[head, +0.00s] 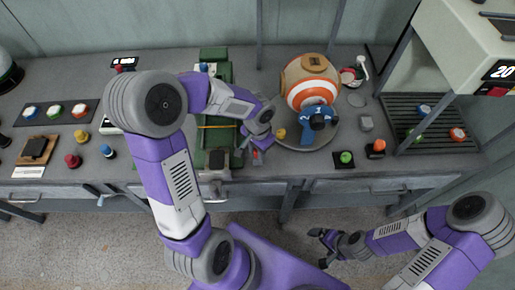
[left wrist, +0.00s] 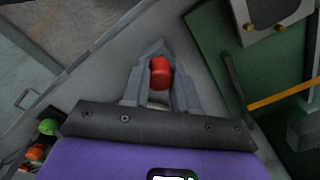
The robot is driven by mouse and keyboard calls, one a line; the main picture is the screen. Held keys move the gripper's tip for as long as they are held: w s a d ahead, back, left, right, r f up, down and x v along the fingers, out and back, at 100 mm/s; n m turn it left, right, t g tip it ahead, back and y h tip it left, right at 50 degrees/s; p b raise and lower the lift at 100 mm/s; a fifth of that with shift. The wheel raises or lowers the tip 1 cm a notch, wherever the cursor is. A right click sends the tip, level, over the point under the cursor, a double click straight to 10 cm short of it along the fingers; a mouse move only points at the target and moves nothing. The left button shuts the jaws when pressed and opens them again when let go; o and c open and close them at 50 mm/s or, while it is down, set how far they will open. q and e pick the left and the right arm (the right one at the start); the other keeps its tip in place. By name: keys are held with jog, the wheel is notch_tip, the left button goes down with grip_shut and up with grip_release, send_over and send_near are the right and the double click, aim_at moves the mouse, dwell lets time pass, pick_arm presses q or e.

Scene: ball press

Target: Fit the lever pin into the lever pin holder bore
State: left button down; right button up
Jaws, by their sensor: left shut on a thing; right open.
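My left gripper (head: 254,152) is low over the bench, just right of the green press frame (head: 224,74). In the left wrist view its fingers (left wrist: 160,75) are closed around a red cylindrical piece (left wrist: 160,72), which I take for the lever pin. The red piece shows small in the head view (head: 257,154). The green frame also shows in the left wrist view (left wrist: 235,40), at the right and apart from the fingers. I cannot make out the holder bore in either view. My right gripper (head: 324,240) is open and empty, out in front of the bench.
An orange and white ball (head: 297,91) with a blue part (head: 319,116) stands on a round plate right of my left gripper. Green (head: 346,158) and orange (head: 378,147) knobs are near the front edge. Buttons (head: 54,111) lie left; a slatted rack (head: 410,112) is right.

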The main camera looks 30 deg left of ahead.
pick_arm(q)
jog(key=shift+f+b, duration=0.45)
jog(key=shift+f, duration=0.15)
jog(key=c, duration=0.8)
grip_release()
notch_tip(320, 180, up, 8)
jog(key=shift+f+p, duration=0.2)
jog(key=shift+p, duration=1)
